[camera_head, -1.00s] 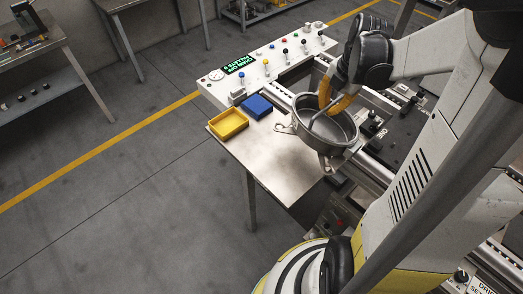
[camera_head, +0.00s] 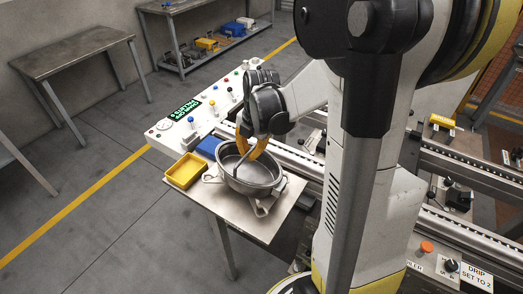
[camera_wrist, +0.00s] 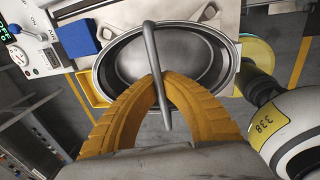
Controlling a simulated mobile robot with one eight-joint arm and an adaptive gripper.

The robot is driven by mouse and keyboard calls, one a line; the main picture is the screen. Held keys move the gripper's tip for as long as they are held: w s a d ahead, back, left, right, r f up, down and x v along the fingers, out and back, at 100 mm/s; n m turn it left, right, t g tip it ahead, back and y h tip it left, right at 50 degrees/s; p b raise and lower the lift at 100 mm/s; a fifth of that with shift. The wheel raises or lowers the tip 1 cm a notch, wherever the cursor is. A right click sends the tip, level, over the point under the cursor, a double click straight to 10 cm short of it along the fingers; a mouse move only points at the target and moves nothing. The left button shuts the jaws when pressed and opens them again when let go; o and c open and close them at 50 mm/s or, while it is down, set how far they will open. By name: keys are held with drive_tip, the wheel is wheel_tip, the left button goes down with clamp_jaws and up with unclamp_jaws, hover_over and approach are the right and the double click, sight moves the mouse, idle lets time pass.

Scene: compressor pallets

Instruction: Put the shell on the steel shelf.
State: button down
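The shell (camera_head: 262,174) is a round grey metal bowl with side lugs and a thin bar across its opening. My gripper (camera_head: 240,158) has its orange fingers closed around that bar. In the wrist view the fingers (camera_wrist: 160,80) meet at the bar, with the shell (camera_wrist: 122,58) beyond them. The steel shelf (camera_head: 268,225) is a flat plate beside the control panel. The shell is over the shelf, roughly level; whether it touches the plate or hangs just above it I cannot tell.
A yellow tray (camera_head: 185,170) and a blue block (camera_head: 209,147) sit close to the shell's left side. The control panel (camera_head: 190,125) with knobs and a green display lies behind. Machine rails (camera_head: 300,160) run to the right. The shelf's front corner is bare.

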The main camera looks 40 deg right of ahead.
sight(246, 174)
drive_tip(key=shift+w+a+f, duration=0.1)
drive_tip(key=shift+a+f, duration=0.1)
drive_tip(key=shift+f, duration=0.05)
wheel_tip(246, 174, down, 4)
drive_tip(key=shift+r+b, duration=0.15)
drive_tip(key=shift+b, duration=0.9)
drive_tip(key=c, duration=1.6)
unclamp_jaws()
